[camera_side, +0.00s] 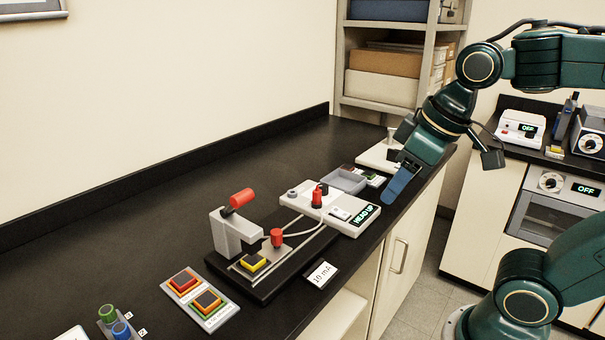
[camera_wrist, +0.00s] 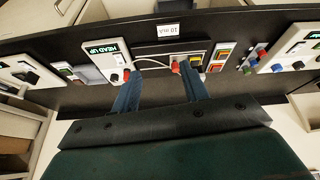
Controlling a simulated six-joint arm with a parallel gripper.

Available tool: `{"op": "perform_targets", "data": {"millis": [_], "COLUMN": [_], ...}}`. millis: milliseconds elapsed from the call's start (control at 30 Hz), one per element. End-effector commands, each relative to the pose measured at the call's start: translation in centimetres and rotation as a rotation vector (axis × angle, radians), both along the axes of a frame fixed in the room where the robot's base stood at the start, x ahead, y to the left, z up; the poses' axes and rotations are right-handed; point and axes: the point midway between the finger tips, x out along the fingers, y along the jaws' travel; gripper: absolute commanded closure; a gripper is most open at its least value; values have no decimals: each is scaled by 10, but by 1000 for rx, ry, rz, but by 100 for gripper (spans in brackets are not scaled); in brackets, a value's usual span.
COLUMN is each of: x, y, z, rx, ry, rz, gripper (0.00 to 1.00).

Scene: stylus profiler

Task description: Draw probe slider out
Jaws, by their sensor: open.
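The profiler stands on a black base at the front of the bench. It has a grey bracket (camera_side: 226,232) with a red-tipped lever (camera_side: 241,198), a small red knob (camera_side: 277,237) and a yellow block (camera_side: 253,262). I cannot tell which part is the probe slider. A pale control box (camera_side: 335,208) behind it has a red knob (camera_side: 318,196) and a display reading HEAD UP (camera_side: 366,214). My gripper (camera_side: 397,186) is empty above the bench's front edge, right of the box and apart from the profiler. In the wrist view my gripper (camera_wrist: 160,70) shows two spread blue fingers.
A panel with red and orange buttons (camera_side: 196,297) lies left of the profiler, and green and blue knobs (camera_side: 115,322) are farther left. A grey tray (camera_side: 347,180) is behind the box. A 10 mA label (camera_side: 321,274) is at the front edge. Bench behind the profiler is clear.

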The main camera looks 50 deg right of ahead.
Motion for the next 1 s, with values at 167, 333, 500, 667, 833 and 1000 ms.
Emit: {"op": "perform_targets", "data": {"millis": [167, 333, 500, 667, 833, 1000], "x": [36, 70, 104, 137, 171, 203], "y": [4, 9, 15, 21, 28, 36], "z": [9, 12, 11, 4, -9, -26], "rx": [-33, -61, -85, -104, -121, -132], "ry": [66, 124, 181, 235, 291, 343], "rz": [93, 185, 277, 364, 460, 550], "gripper": [55, 55, 55, 55, 55, 55]}}
